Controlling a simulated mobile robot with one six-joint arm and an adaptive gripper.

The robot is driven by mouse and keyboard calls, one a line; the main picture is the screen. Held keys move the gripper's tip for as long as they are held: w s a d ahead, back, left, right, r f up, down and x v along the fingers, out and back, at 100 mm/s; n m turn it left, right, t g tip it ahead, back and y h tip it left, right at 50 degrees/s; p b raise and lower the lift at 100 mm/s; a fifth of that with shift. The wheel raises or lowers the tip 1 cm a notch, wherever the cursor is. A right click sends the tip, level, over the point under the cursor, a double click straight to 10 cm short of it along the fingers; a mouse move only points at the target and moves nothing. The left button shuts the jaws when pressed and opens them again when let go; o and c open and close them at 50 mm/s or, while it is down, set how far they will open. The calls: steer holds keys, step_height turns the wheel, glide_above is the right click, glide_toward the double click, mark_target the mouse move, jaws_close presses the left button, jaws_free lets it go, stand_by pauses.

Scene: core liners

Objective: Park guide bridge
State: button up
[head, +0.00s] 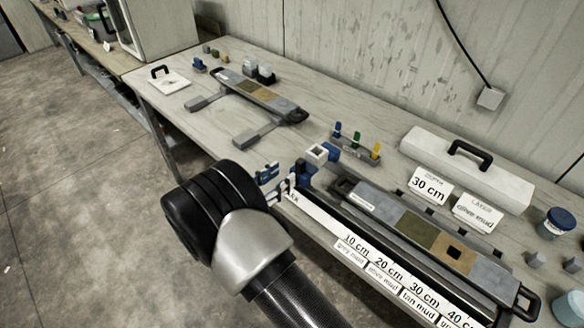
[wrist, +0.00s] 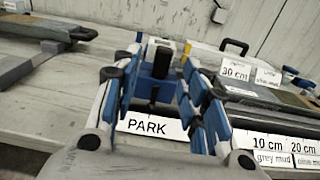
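The guide bridge (head: 318,153) is a blue and white block with a dark top part. It stands at the left end of the long rail, by the PARK label, whose end shows in the head view (head: 293,197). In the wrist view the bridge (wrist: 158,72) is upright straight ahead, behind the PARK label (wrist: 147,126). My gripper (head: 277,178) is at the rail's left end, facing the bridge. In the wrist view its blue-padded fingers (wrist: 160,88) are spread to either side, with the bridge between or just beyond them. Contact cannot be told.
A core tray (head: 425,235) lies behind the rail, whose scale labels (head: 388,275) run along the front. A 30 cm card (head: 429,186) and an olive mud card (head: 478,211) stand behind it. Coloured pegs (head: 357,145) and a second core tray (head: 260,97) are farther left.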

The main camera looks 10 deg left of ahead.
steer(key=v, duration=0.3)
steer(key=shift+s+a, duration=0.2)
steer(key=shift+s, duration=0.1)
steer(key=s+d+r+m+g, duration=0.3)
steer(key=d+r+m+g, duration=0.25)
steer(key=d, duration=0.55)
steer(key=s+d+r+m+g, duration=0.2)
steer(key=d+r+m+g, duration=0.4)
steer(key=d, duration=0.5)
steer(key=s+d+r+m+t+y, duration=0.1)
steer(key=s+d+r+m+y, duration=0.1)
steer(key=s+m+y, duration=0.3)
steer(key=s+d+r+m+y, duration=0.3)
steer(key=s+m, duration=0.9)
steer(key=s, duration=0.4)
steer(key=shift+r+t+y, duration=0.35)
steer(key=shift+r+y, duration=0.15)
steer(key=shift+y, duration=0.8)
